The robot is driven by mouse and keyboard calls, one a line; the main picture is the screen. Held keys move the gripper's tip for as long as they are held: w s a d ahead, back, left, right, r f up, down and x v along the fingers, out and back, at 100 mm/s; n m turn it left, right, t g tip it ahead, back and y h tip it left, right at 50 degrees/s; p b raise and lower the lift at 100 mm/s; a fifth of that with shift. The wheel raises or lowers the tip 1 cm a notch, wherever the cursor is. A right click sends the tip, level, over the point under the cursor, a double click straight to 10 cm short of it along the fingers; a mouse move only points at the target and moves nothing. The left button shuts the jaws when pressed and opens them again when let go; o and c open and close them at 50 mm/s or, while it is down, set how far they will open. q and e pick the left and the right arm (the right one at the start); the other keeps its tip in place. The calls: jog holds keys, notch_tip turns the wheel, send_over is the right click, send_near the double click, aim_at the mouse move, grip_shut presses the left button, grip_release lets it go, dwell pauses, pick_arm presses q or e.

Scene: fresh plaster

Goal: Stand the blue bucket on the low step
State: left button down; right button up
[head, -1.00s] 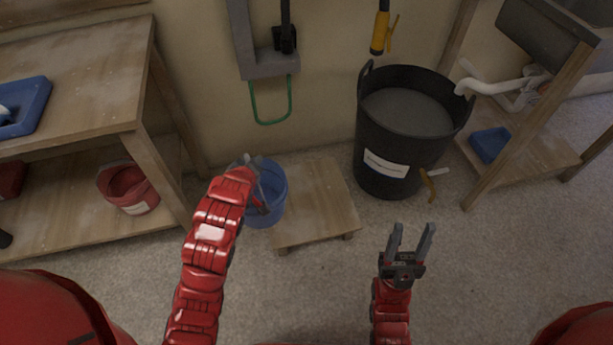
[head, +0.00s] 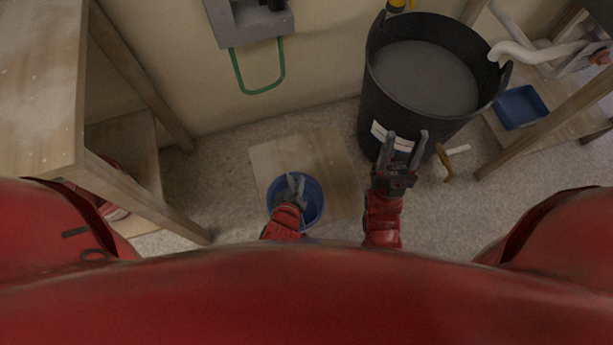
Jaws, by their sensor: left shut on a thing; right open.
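The blue bucket (head: 313,212) is seen from above, over the front part of the low wooden step (head: 305,152) in the head view. Whether its base touches the step cannot be told from this angle. My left gripper (head: 293,185) is shut on the bucket, with its fingers inside the bucket's outline. The bucket looks roughly upright. My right gripper (head: 405,148) is open and empty, to the right of the step and in front of the black tub.
A large black tub (head: 372,105) of grey material stands right of the step. A wooden bench (head: 40,100) stands at left. A blue tray (head: 520,106) sits on a shelf at right. Bare floor lies between bench and step.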

pick_arm(q)
jog(key=w+d+f+b, duration=0.2)
jog(key=w, duration=0.5)
jog(key=w+d+f+b, duration=0.2)
jog(key=w+f, duration=0.1)
jog(key=w, duration=0.4)
jog(key=shift+w+f+b, duration=0.25)
jog(key=shift+w+b, duration=0.05)
jog(key=c, duration=0.8)
grip_release()
jog(key=shift+o, duration=0.2)
jog(key=shift+f, duration=0.1)
